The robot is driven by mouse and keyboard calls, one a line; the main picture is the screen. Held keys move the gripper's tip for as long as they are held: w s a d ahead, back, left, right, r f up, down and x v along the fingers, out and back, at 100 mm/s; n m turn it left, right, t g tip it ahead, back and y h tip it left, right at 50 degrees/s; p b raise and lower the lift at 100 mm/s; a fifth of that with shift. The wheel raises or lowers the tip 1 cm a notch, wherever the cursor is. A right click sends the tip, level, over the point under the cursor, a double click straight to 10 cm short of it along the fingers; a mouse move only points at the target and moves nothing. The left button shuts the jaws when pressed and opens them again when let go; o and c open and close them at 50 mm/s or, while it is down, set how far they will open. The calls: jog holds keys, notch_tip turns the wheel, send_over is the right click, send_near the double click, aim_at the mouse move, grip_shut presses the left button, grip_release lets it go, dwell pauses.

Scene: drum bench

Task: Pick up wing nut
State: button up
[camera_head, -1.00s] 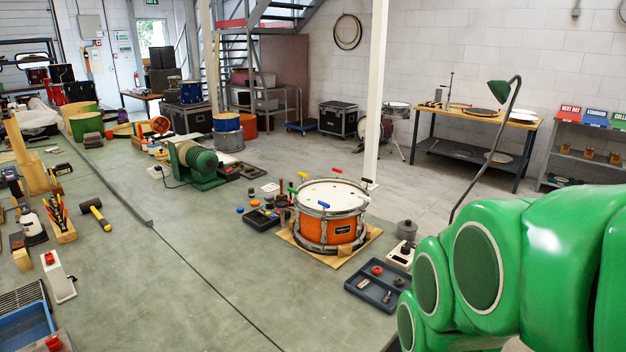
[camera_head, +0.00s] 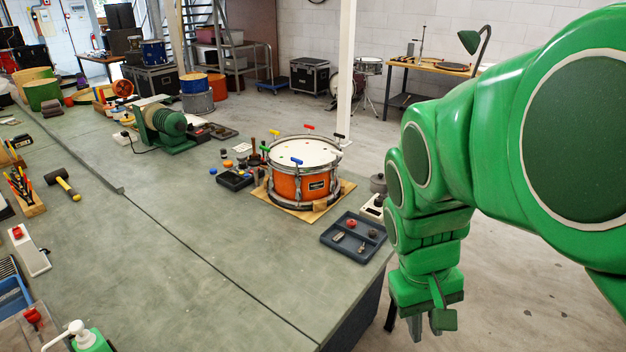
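A dark blue-grey tray (camera_head: 353,237) lies near the right edge of the green bench. It has compartments with small parts in them: a red piece (camera_head: 351,223), a dark round piece (camera_head: 372,233) and small metallic pieces (camera_head: 338,236). I cannot tell for sure which one is the wing nut; they are too small. My gripper (camera_head: 426,327) hangs fingers down beyond the bench's right edge, to the right of and apart from the tray. Nothing shows held in it, but the gap between its fingers is not clear.
An orange snare drum (camera_head: 301,182) with coloured T-handled keys stands on a wooden board (camera_head: 338,196) behind the tray. A grey lidded pot (camera_head: 378,183) and a white scale-like device (camera_head: 373,207) are close to the tray. The bench's front middle (camera_head: 220,280) is clear.

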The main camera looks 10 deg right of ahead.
aim_at(364, 242)
jog(key=w+d+n+h, duration=0.3)
jog(key=w+d+h, duration=0.5)
jog(key=d, duration=0.6)
jog(key=w+d+n+t+h, duration=0.2)
jog(key=w+n+t+h, duration=0.3)
jog(key=w, duration=0.7)
jog(key=w+a+f+n+t+y, duration=0.2)
jog(key=w+a+f+n+t, duration=0.35)
jog(key=w+n, duration=0.6)
jog(key=w+a+f+n+y, duration=0.1)
jog(key=a+f+n, duration=0.2)
jog(key=f, duration=0.2)
jog(key=w+a+f+n+t+y, duration=0.1)
jog(key=w+a+f+n+y, duration=0.1)
jog(key=a+f+n, duration=0.1)
jog(key=w+a+f+n+t+y, duration=0.1)
jog(key=a+f+n, duration=0.2)
jog(key=a+f, duration=0.2)
jog(key=shift+w+f+y, duration=0.2)
jog(key=shift+f, duration=0.25)
jog(key=shift+w+f+y, duration=0.15)
jog(key=shift+f+y, duration=0.05)
jog(key=shift+f, duration=0.25)
jog(key=shift+r+x, duration=0.15)
jog(key=shift+x, duration=1.25)
jog(key=shift+r+x, duration=0.15)
jog(key=shift+x, duration=2.4)
jog(key=shift+a, duration=0.15)
